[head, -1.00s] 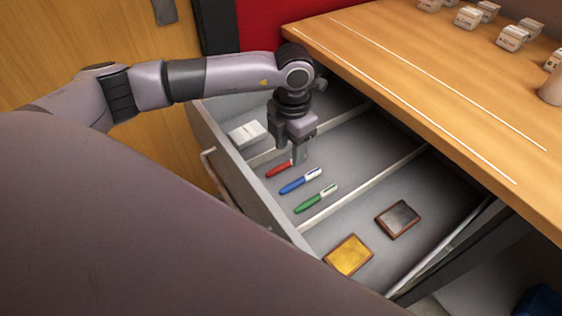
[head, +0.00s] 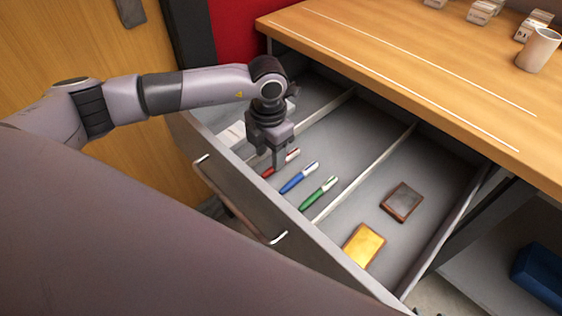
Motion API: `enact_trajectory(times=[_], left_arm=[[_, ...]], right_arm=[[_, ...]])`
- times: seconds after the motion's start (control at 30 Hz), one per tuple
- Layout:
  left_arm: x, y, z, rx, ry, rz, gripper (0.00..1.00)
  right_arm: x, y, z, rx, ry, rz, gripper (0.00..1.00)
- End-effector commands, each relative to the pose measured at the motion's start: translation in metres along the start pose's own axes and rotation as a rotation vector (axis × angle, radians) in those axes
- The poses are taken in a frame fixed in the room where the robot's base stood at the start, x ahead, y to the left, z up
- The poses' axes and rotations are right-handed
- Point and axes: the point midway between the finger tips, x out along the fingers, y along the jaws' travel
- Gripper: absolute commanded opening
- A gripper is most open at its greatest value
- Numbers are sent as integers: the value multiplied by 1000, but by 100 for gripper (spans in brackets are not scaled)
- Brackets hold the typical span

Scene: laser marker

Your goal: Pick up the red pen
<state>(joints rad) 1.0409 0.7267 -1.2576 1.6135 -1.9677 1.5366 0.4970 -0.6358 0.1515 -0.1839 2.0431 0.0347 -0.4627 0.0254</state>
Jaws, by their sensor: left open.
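The red pen (head: 292,155) lies in the middle compartment of the open drawer (head: 345,187), at the left end of a row of pens. It has a red body and a white end. My left gripper (head: 279,166) points down right at the red pen, its fingers open. The fingers hide part of the pen's middle, and I cannot tell whether they touch it. My right gripper is not in view.
A blue pen (head: 299,178) and a green pen (head: 318,193) lie close beside the red one. Dividers (head: 365,172) split the drawer. A dark framed plate (head: 402,202) and a gold plate (head: 363,246) lie in the right compartment. The wooden desktop (head: 400,75) overhangs the drawer's back.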

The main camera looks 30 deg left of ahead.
Motion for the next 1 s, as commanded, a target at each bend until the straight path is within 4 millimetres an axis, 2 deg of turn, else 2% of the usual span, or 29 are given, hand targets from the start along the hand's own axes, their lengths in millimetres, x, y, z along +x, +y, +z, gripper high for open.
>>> enact_trajectory(times=[0.1, 0.23, 0.53, 0.57, 0.6, 0.7, 1.0], left_arm=[[21, -2, -2, 1, 4, -1, 48], [37, -2, -2, 0, 2, 0, 48], [43, -2, -1, 0, 0, 0, 48], [43, -2, -1, 0, 0, 0, 42], [42, -2, -1, 0, 0, 0, 29], [42, -2, -1, 0, 0, 0, 0], [42, -2, -1, 0, 0, 0, 0]], right_arm=[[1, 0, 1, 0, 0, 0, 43], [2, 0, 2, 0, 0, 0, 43], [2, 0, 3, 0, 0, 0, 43], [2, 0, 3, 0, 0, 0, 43], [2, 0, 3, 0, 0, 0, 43], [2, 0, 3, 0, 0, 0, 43], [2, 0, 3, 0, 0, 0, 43]])
